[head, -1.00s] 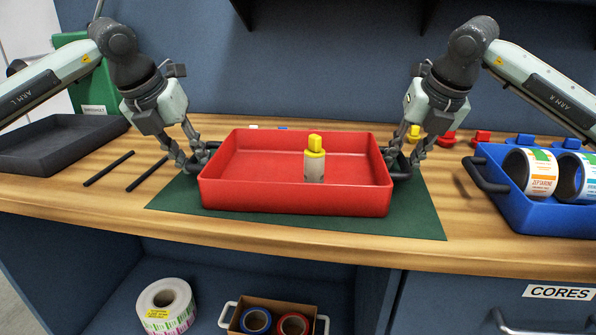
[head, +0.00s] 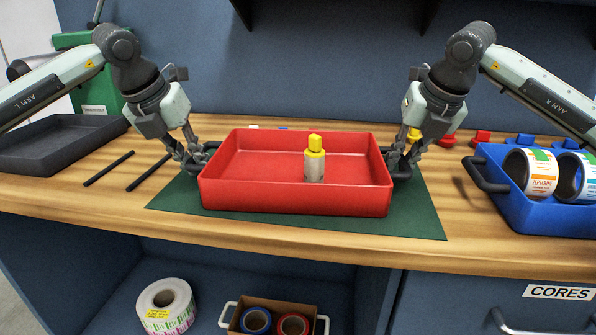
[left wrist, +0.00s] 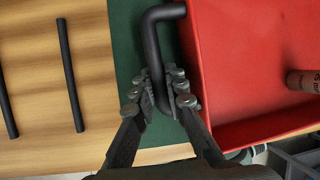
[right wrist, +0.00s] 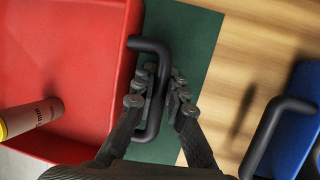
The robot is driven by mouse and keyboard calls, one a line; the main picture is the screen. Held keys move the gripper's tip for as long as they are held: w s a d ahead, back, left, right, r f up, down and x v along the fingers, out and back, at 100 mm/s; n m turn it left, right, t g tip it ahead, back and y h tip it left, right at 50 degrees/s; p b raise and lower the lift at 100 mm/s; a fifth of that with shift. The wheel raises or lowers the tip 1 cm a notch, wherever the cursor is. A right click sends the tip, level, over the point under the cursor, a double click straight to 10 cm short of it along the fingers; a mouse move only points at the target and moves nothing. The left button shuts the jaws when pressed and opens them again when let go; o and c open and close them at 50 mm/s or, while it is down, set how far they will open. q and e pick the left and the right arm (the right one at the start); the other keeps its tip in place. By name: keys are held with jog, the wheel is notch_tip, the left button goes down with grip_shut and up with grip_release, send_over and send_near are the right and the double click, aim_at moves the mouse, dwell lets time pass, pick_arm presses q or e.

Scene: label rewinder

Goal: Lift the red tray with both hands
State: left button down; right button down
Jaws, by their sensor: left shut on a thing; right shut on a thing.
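The red tray (head: 290,196) sits level on the green mat (head: 420,215) on the wooden bench. A bottle (head: 314,160) with a yellow cap stands upright inside it. Black handles stick out from its two ends. My left gripper (head: 196,160) is at the left end; in the left wrist view the gripper (left wrist: 162,88) is shut on the left black handle (left wrist: 152,40). My right gripper (head: 400,162) is at the right end; in the right wrist view the gripper (right wrist: 160,88) is shut on the right black handle (right wrist: 150,45). I see no gap under the tray.
A blue tray (head: 520,205) with label rolls stands to the right, its black handle (head: 478,175) facing the red tray. Two black rods (head: 108,168) and a dark tray (head: 55,140) lie to the left. Small coloured pieces stand behind on the right.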

pick_arm(q)
jog(key=shift+r, duration=0.2)
pick_arm(e)
jog(key=shift+r, duration=0.2)
